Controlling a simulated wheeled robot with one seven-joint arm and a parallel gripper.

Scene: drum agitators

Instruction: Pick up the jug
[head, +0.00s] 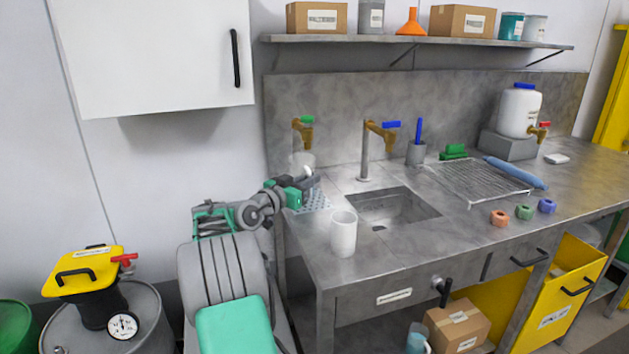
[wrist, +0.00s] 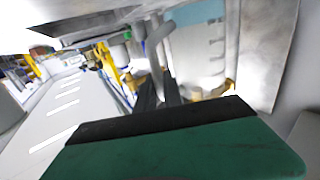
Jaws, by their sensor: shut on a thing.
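The jug (wrist: 197,62) is pale and see-through, with marks on its side and a light blue band. It fills the upper middle of the wrist view, its grey handle (wrist: 154,45) towards me. My gripper (wrist: 158,92) has its dark fingers shut at the handle. In the head view my gripper (head: 304,183) is at the left end of the steel counter, in front of a faint, whitish jug body (head: 301,160) below the green-handled tap. The gripper partly hides the jug's lower part. I cannot tell whether its base touches the counter.
A white cylindrical cup (head: 343,234) stands near the counter's front edge, left of the sink (head: 392,207). A brass tap with a blue lever (head: 378,137) rises behind the sink. A perforated drain plate (head: 313,203) lies beside my gripper. A shelf (head: 430,42) hangs above.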

